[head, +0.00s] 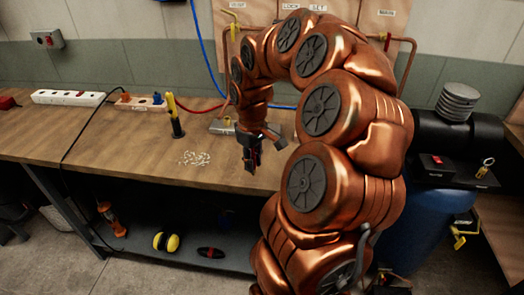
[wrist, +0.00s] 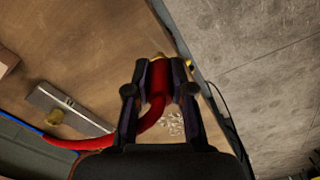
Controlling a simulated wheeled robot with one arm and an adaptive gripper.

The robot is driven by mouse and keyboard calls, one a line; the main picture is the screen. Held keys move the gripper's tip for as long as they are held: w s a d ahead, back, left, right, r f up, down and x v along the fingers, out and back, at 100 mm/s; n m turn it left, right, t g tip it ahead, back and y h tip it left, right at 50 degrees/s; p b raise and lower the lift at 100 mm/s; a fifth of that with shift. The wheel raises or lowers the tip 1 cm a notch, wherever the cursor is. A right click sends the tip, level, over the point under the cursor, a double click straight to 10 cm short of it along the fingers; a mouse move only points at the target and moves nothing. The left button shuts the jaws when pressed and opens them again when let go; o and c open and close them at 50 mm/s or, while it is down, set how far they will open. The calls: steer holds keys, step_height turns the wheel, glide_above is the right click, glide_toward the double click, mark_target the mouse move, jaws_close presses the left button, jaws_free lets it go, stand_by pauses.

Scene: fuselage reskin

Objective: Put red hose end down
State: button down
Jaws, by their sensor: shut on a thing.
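My gripper (head: 250,160) hangs pointing down near the front edge of the wooden workbench (head: 130,148) in the head view. In the wrist view my gripper (wrist: 160,66) is shut on the red hose (wrist: 157,92) close to its end, with the hose between the two fingers. A small brass-coloured tip shows just past the fingertips. From the grip the hose curves away to the lower left, and part of it (wrist: 65,144) passes a metal manifold block (wrist: 60,105). In the head view the held hose end is mostly hidden by the fingers.
White pellets (head: 195,158) lie scattered on the bench left of my gripper. A yellow-black tool (head: 175,118) stands behind them. Power strips (head: 68,97) sit at the back left. A blue barrel (head: 430,220) stands at the right. Bare bench top lies at the left front.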

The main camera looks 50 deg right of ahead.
steer(key=w+d, duration=0.1)
steer(key=d, duration=0.1)
steer(key=w+d+p, duration=0.1)
steer(key=d, duration=0.2)
steer(key=w+d+f+p, duration=0.1)
steer(key=w+d, duration=0.1)
steer(key=d, duration=0.1)
steer(key=shift+s+f+p, duration=0.1)
steer(key=shift+f+p, duration=0.75)
steer(key=shift+f, duration=0.85)
steer(key=shift+f, duration=0.15)
steer(key=c, duration=1)
jaws_free()
step_height(320, 180, up, 12)
steer(key=b, duration=0.3)
steer(key=shift+r, duration=0.2)
